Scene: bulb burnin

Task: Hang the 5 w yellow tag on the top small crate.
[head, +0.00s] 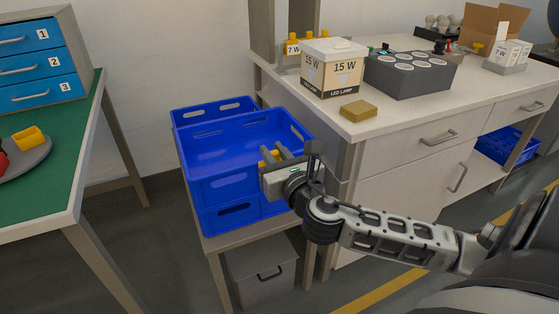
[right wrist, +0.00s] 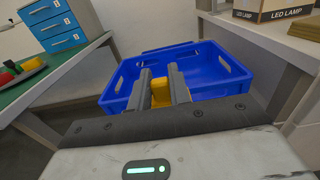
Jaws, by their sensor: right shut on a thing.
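My right gripper (head: 276,156) is at the near right side of the top small blue crate (head: 205,186). It is shut on a yellow tag (head: 268,157), and only small parts of the tag show in the head view. In the right wrist view the tag (right wrist: 160,93) sits between the two grey fingers, in front of the blue crate (right wrist: 205,94). No writing on it can be read. I cannot tell whether the tag touches the crate's wall. The crate looks empty and rests on the lower blue crates. My left gripper is not in view.
The crates stand on a low stand (head: 214,243) between a green-topped table (head: 40,180) and a white workbench (head: 388,124). A 15 W lamp box (head: 331,70), a brown sponge-like block (head: 358,111) and a grey holder (head: 410,78) stand on the bench.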

